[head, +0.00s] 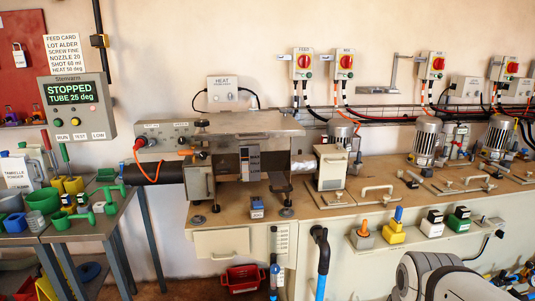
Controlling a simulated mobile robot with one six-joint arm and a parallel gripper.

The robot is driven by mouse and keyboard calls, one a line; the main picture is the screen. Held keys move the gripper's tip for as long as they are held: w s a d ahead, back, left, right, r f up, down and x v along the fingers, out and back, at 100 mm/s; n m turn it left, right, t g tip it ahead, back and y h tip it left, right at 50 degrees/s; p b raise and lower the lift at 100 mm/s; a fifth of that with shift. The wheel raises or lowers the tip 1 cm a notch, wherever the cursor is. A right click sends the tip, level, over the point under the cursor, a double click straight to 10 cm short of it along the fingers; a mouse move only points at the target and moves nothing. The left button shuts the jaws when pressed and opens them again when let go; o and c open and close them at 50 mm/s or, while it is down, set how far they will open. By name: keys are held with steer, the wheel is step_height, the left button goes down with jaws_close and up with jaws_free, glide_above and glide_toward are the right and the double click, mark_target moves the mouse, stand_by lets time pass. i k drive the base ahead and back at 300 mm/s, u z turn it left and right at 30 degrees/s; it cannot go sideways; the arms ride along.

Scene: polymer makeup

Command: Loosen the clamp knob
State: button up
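I cannot tell for sure which part is the clamp knob. Several small pale knobs sit on the bench (350,183) among metal bar handles (378,190), in front of the motors; one small knob (338,195) is near the light grey housing (333,168). Round dark knobs (198,220) also sit at the front of the bench machine (250,128). All are too small to show threads or whether they are tight. A pale link of my own arm shows at the bottom right. My gripper is outside the picture.
A side table (95,225) at left holds green, yellow and blue containers. A control box (77,105) reads STOPPED, TUBE 25 deg. Red rotary switches (303,62) are on the wall. A black-handled blue pole (321,262) stands before the bench. A red bin (243,278) is below.

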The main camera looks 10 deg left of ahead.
mark_target(203, 155)
steer(key=z, duration=1.15)
steer(key=i, duration=0.85)
steer(key=u, duration=3.4)
steer(key=i, duration=1)
steer(key=z, duration=0.05)
